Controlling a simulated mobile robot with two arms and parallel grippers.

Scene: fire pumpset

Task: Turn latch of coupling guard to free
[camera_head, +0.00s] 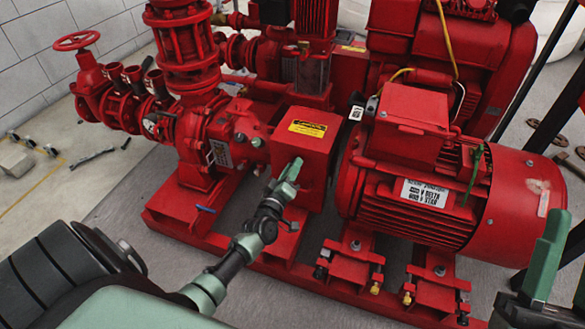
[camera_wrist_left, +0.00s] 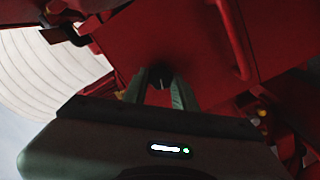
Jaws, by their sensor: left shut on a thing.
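The coupling guard (camera_head: 301,142) is a red box with a yellow label, between the pump and the electric motor. My left gripper (camera_head: 294,166) is at the guard's front face, with its green fingers close to the red metal. In the left wrist view, the fingers (camera_wrist_left: 161,82) are shut on a small dark piece, likely the latch (camera_wrist_left: 160,73), in front of a red surface. The latch's shape and angle are mostly hidden by the fingers. My right gripper (camera_head: 566,240) is partly in view at the lower right edge, its green fingers apart and away from the guard.
The red electric motor (camera_head: 420,190) with a white label stands to the right of the guard. The red pump (camera_head: 215,140) and its piping stand to the left. The red base frame (camera_head: 185,215) runs below. Open grey floor (camera_head: 90,180) lies at the left.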

